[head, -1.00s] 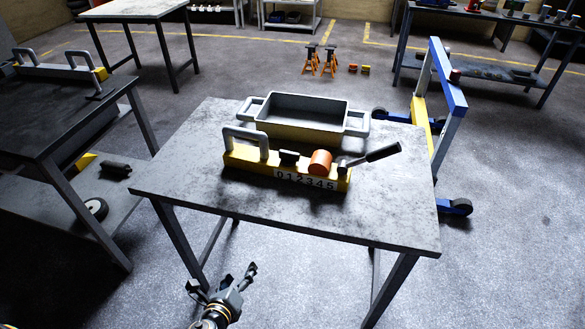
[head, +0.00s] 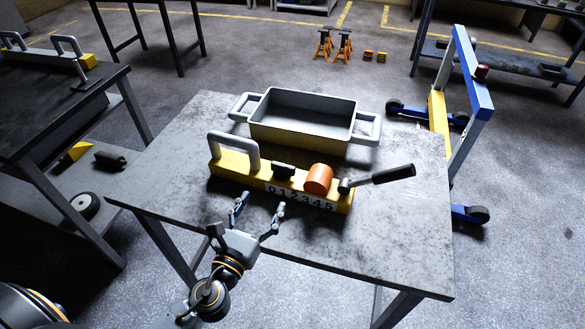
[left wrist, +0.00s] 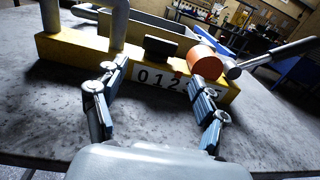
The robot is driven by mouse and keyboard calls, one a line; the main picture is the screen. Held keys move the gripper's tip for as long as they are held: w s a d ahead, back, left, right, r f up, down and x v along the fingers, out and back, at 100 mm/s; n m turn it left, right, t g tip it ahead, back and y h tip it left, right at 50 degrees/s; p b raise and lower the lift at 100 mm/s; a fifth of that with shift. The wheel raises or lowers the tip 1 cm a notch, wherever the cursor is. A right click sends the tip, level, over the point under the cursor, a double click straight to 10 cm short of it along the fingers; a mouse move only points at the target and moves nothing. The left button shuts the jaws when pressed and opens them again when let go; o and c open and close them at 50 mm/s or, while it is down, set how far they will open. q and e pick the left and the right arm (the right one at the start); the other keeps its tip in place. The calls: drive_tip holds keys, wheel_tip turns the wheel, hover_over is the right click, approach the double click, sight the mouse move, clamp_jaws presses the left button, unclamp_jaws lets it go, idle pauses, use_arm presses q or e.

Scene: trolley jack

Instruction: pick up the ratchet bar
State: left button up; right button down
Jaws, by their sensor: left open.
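The ratchet bar (head: 230,168) is a long yellow bar lying on the grey metal table (head: 180,150). It carries a grey arched handle at its left end, a black block, an orange drum, a lever with a black grip at the right, and a white strip of numbers on its front. My left gripper (head: 258,211) is open and empty, just in front of the bar's middle. In the left wrist view the bar (left wrist: 70,48) spans the top, and my open fingers point at the number strip. Contact cannot be told. My right gripper is not in view.
A grey tray with two side handles (head: 300,133) stands close behind the bar. A blue and yellow wheeled frame (head: 475,85) stands on the floor right of the table. A dark workbench (head: 50,110) is at the left. The table's front right is clear.

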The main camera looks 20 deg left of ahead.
use_arm(q)
drive_tip(key=p, duration=0.2)
approach(283, 164)
drive_tip(key=shift+w+f, duration=0.1)
drive_tip(key=shift+w, duration=1)
drive_tip(key=shift+w+d+f, duration=0.15)
drive_tip(key=shift+w, duration=1.1)
drive_tip(key=w, duration=0.4)
drive_tip(key=shift+w+d+r+p, duration=0.2)
drive_tip(key=shift+r+p, duration=0.1)
drive_tip(key=shift+p, duration=0.1)
drive_tip(key=shift+w+f, duration=0.1)
drive_tip(key=shift+w, duration=0.3)
drive_tip(key=shift+s, duration=0.1)
drive_tip(key=c, duration=1.4)
drive_tip(key=shift+r, duration=0.2)
clamp_jaws()
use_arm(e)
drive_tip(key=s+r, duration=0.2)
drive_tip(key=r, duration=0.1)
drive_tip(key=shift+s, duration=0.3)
